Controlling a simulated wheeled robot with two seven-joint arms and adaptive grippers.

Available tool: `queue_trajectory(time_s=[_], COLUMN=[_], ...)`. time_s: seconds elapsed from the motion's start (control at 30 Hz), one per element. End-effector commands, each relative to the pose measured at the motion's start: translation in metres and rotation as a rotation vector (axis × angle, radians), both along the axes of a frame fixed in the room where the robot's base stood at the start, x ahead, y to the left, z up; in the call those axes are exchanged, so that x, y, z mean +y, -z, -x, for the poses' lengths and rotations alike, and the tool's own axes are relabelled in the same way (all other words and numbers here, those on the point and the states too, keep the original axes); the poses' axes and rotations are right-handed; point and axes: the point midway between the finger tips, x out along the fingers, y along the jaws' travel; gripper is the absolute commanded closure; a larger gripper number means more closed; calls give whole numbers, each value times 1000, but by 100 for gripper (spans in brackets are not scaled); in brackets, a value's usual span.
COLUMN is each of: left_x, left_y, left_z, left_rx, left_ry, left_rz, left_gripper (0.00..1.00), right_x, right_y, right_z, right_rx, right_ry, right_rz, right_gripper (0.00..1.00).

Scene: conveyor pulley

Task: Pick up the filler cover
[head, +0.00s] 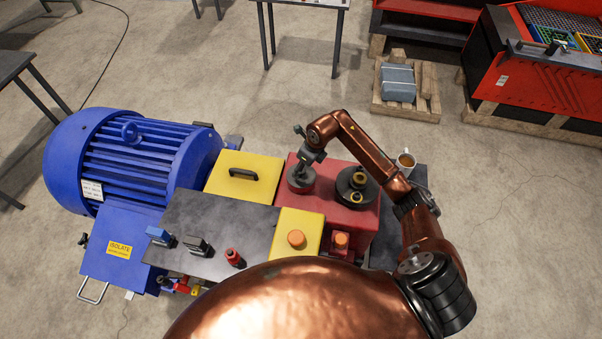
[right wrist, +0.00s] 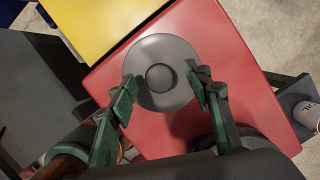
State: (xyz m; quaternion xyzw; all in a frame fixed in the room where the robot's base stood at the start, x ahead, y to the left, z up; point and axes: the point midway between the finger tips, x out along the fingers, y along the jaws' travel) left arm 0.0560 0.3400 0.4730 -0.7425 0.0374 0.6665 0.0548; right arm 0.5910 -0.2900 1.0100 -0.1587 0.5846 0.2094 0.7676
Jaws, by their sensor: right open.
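The filler cover (right wrist: 165,60) is a round grey disc with a raised round knob in its middle. It sits on top of the red housing (right wrist: 250,60) in the right wrist view. In the head view the filler cover (head: 300,183) is partly hidden under my right gripper (head: 308,155). My right gripper (right wrist: 161,87) is open, with one green-grey finger on each side of the cover. The fingers overlap the disc's edges in this view, and I cannot tell whether they touch it. My left gripper is not in view.
A dark round fitting with brass parts (head: 353,186) stands right of the cover. A yellow guard with a black handle (head: 246,175), a blue motor (head: 135,160) and a dark plate with small tools (head: 215,225) lie to the left.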

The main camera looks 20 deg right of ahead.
Motion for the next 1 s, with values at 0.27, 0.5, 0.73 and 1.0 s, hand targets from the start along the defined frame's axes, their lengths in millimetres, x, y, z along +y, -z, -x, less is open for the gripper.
queue_trajectory(time_s=[0.27, 0.5, 0.73, 1.0], left_x=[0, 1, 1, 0], left_y=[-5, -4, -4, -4], left_z=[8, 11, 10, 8], left_rx=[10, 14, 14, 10], left_ry=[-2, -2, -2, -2], left_rz=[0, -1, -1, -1], left_gripper=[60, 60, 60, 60], right_x=[3, 3, 3, 3], right_y=[21, 21, 21, 21], right_z=[-5, -5, -5, -5], right_rx=[0, 0, 0, 0], right_ry=[1, 0, 0, 0], right_rz=[1, 1, 1, 1], right_gripper=[54, 59, 75, 93])
